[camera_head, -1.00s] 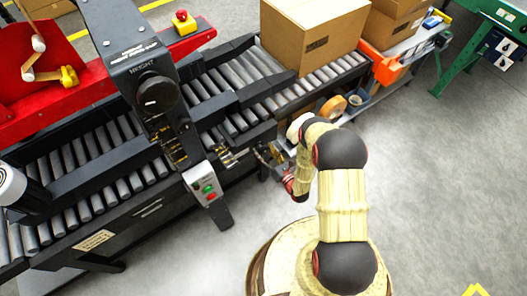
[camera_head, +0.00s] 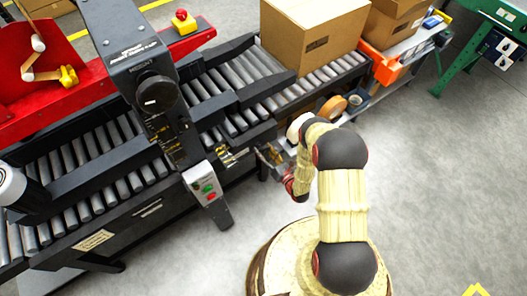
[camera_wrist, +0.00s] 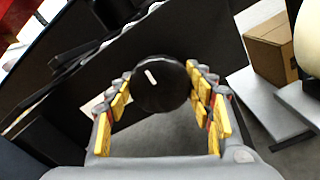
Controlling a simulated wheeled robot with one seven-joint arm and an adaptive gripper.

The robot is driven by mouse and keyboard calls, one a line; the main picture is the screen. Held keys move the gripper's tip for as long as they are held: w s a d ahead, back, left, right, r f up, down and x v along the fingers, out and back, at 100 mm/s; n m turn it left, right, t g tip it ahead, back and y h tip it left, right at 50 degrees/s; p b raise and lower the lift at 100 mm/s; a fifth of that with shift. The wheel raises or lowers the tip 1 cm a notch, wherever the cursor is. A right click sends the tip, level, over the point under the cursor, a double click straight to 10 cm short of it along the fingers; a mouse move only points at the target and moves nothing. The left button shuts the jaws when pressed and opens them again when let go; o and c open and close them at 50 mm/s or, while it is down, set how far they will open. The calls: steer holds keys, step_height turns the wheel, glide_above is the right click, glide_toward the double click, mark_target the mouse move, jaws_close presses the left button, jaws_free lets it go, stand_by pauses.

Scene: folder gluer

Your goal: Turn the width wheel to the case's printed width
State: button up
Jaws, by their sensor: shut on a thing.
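The width wheel (camera_wrist: 160,84) is a round black knob with a white, slanted mark near its upper left. In the wrist view it sits between the yellow-padded fingers of my gripper (camera_wrist: 163,88), which is shut on it from both sides. In the head view my gripper (camera_head: 270,157) is at the near side of the machine, and the wheel cannot be made out there. The brown cardboard case (camera_head: 310,38) lies on the rollers at the top, with dark print on its front too small to read.
Another black knob (camera_head: 157,92) with a white mark is on the upright post, left of my arm. A panel with green and red buttons (camera_head: 205,188) hangs below it. Tape rolls (camera_head: 333,108) lie on a shelf beyond my arm. Open grey floor is at right.

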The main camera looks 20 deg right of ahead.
steer(key=m+b, duration=0.1)
steer(key=m, duration=0.3)
steer(key=shift+m, duration=0.4)
steer(key=m+b, duration=0.1)
steer(key=m, duration=0.3)
steer(key=shift+m, duration=0.3)
steer(key=m+b, duration=0.1)
steer(key=m, duration=0.3)
steer(key=shift+m, duration=0.4)
steer(key=m+b, duration=0.1)
steer(key=m, duration=0.4)
steer(key=shift+m+h, duration=0.3)
steer(key=m+b, duration=0.1)
steer(key=m, duration=0.3)
steer(key=shift+m, duration=0.3)
steer(key=m, duration=0.5)
steer(key=shift+m+h, duration=0.3)
steer(key=m+b, duration=0.1)
steer(key=m, duration=0.4)
steer(key=shift+f, duration=0.1)
steer(key=shift+m, duration=2.4)
